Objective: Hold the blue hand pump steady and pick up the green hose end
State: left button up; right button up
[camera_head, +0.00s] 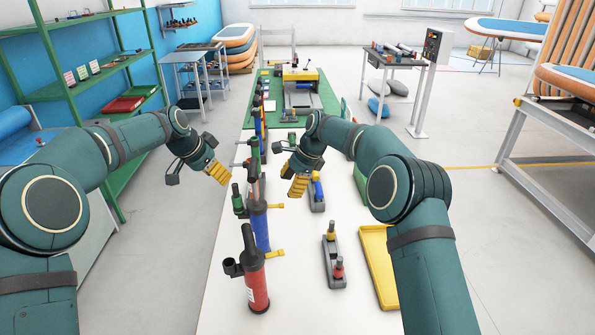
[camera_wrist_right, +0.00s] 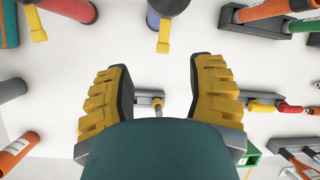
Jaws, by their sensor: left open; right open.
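The blue hand pump (camera_head: 261,230) stands upright on the white table, just behind a red pump (camera_head: 257,288). Its blue body also shows at the top of the right wrist view (camera_wrist_right: 167,7). A small green piece (camera_head: 238,200) shows beside its upper left side; I cannot tell if this is the green hose end. My left gripper (camera_head: 217,172) is open and empty, above and to the left of the pump row. My right gripper (camera_head: 298,185) is open and empty, right of the row, above a small grey holder (camera_wrist_right: 143,98).
A grey holder (camera_head: 334,262) with yellow and red hose ends stands on the right. Another holder (camera_head: 317,206) has a blue and yellow piece. A yellow tray (camera_head: 378,265) lies at the right edge. More pumps stand behind the blue one. White table (camera_head: 300,305) is bare in front.

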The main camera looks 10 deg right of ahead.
aim_at(281, 204)
jog(key=a+f+m, duration=0.1)
jog(key=f, duration=0.2)
jog(key=w+a+f+m, duration=0.1)
jog(key=f, duration=0.2)
jog(key=a+f+m, duration=0.1)
jog(key=f, duration=0.2)
jog(key=shift+w+a+f+g, duration=0.15)
jog(key=shift+w+g, duration=0.1)
jog(key=shift+g, duration=0.15)
jog(key=shift+o, duration=0.2)
grip_shut()
pick_arm(q)
jog(key=shift+c, duration=0.3)
